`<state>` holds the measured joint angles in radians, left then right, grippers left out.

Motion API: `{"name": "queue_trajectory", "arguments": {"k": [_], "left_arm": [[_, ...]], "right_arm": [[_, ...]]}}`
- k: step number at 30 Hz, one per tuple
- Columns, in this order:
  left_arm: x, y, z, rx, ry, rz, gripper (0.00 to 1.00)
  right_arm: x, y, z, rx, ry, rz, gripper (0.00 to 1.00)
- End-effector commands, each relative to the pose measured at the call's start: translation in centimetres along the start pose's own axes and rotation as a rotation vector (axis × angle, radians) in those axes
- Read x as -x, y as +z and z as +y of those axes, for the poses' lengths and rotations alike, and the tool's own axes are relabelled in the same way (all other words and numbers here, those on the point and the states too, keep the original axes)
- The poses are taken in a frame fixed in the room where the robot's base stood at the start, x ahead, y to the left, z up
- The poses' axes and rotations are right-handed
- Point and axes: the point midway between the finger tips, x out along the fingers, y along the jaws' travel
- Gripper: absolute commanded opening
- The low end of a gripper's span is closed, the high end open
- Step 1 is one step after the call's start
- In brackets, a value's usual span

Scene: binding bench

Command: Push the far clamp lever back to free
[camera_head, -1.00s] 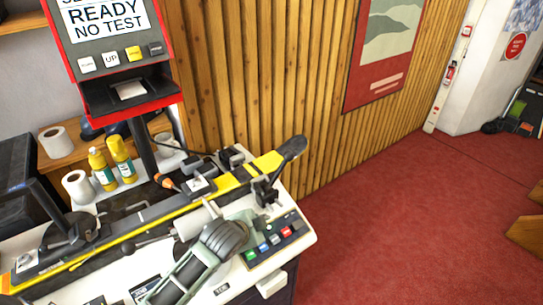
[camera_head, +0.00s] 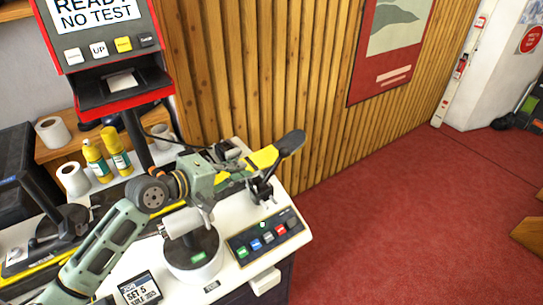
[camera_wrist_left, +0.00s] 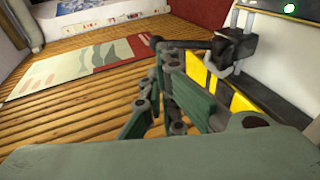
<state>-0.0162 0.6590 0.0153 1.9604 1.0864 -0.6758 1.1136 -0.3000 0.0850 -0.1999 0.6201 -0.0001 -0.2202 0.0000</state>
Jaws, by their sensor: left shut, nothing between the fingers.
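The far clamp (camera_head: 262,190) is the black clamp at the right end of the yellow-and-black bar (camera_head: 262,158) on the bench. In the left wrist view the clamp's black block (camera_wrist_left: 236,46) stands beside the striped bar (camera_wrist_left: 232,94), and a dark lever (camera_wrist_left: 190,44) reaches left from it. My left gripper (camera_head: 242,178) lies over the bar, its tips just left of the clamp. It is shut and empty. In the left wrist view its green fingers (camera_wrist_left: 168,62) are close to the lever; I cannot tell whether they touch. My right gripper is not in view.
A button panel (camera_head: 268,236) and a white cylinder (camera_head: 190,250) sit in front of the bar. Glue bottles (camera_head: 97,160) and paper rolls (camera_head: 73,178) stand behind it. A red-framed screen stand (camera_head: 120,95) rises at the back. Red floor (camera_head: 390,220) is clear to the right.

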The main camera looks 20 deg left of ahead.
Motion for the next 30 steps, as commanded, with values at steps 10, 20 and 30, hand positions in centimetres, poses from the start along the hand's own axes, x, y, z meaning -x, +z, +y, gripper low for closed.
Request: {"name": "queue_trajectory", "arguments": {"k": [10, 20, 30], "left_arm": [[-5.1, 0.0, 0.5, 0.011, 0.005, -0.001, 0.00], [-11.1, 0.0, 0.3, 0.008, 0.001, 0.000, 0.00], [-13.8, 0.1, 0.1, 0.006, 0.000, -0.001, 0.00]], "right_arm": [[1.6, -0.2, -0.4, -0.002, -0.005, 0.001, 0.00], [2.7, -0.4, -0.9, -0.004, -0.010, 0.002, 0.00], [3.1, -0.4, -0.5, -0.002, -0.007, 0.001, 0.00]]}}
